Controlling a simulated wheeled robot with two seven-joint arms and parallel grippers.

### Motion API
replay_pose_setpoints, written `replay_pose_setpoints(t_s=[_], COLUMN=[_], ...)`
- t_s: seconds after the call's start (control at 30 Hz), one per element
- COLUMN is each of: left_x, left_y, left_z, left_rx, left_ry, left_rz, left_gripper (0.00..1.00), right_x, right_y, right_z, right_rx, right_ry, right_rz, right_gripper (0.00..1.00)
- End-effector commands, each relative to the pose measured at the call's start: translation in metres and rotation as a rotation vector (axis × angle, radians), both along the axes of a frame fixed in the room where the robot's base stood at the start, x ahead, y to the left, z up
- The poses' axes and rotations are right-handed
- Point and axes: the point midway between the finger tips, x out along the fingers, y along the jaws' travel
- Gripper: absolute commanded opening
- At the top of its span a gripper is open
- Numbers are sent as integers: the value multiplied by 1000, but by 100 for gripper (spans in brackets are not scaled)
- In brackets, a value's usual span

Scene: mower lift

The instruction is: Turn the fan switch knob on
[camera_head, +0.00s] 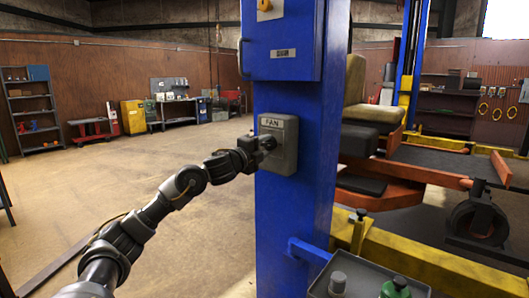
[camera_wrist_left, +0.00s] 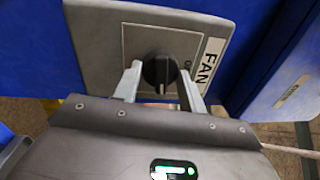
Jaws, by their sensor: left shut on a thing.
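The grey fan switch box (camera_head: 287,158), labelled FAN, is mounted on the blue lift post. Its black knob (camera_wrist_left: 160,72) shows in the left wrist view, in the middle of the box's front plate. My left gripper (camera_head: 266,143) reaches the box from the left, and in the left wrist view (camera_wrist_left: 160,85) its two fingers lie on either side of the knob, shut on it. The pale mark on the knob points toward my gripper in that view. In the head view the gripper hides the knob. My right gripper is not in view.
The blue post (camera_head: 292,225) carries a blue cabinet (camera_head: 290,45) above the switch box. A grey tray (camera_head: 350,270) with a green-topped bottle (camera_head: 395,288) sits low at the right. A mower with an orange frame (camera_head: 410,170) stands behind. The floor at left is open.

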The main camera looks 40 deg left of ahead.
Motion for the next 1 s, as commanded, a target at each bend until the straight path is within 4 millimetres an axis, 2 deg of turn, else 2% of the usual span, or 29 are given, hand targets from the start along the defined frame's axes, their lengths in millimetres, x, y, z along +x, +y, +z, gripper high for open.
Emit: replay_pose_setpoints(t_s=[0.33,0.87,0.9,1.0], left_x=[0,0,0,0], left_y=[0,0,0,0], left_z=[-1,-1,-1,-1], left_rx=[128,149,149,148], left_ry=[3,5,5,4], left_rz=[-1,-1,-1,0], left_gripper=[18,18,45,58], right_x=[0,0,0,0], right_y=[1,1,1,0], right_z=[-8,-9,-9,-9], right_rx=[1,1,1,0], right_ry=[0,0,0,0], right_rz=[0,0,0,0], right_gripper=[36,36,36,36])
